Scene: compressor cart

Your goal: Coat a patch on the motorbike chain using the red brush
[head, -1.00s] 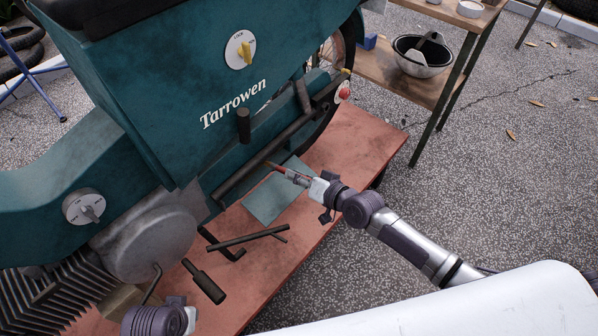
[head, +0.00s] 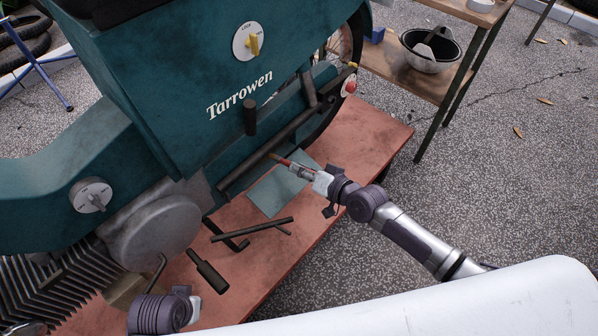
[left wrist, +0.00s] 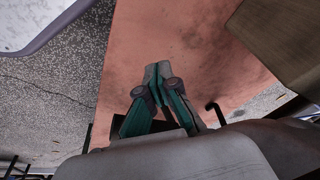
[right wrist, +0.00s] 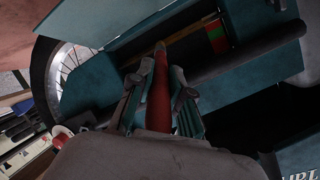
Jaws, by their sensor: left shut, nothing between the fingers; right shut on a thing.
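My right gripper (head: 318,179) is shut on the red brush (head: 283,162), whose tip points at the dark bar along the motorbike's (head: 150,130) lower side. In the right wrist view the brush's red handle (right wrist: 159,95) runs forward from between the fingers. Its tip is close to a tan strip (right wrist: 187,46) in an opening of the teal casing; the strip may be the chain. I cannot tell whether they touch. A green and red block (right wrist: 215,37) sits at the strip's right end. My left gripper (left wrist: 158,82) is shut and empty above the red-brown platform.
The red-brown platform (head: 350,150) holds a blue-grey sheet (head: 272,193), a dark T-shaped tool (head: 252,229) and a dark-handled tool (head: 208,271). A wooden side table (head: 385,68) with a black-lined bowl (head: 430,50) stands at the back right. Open paving lies to the right.

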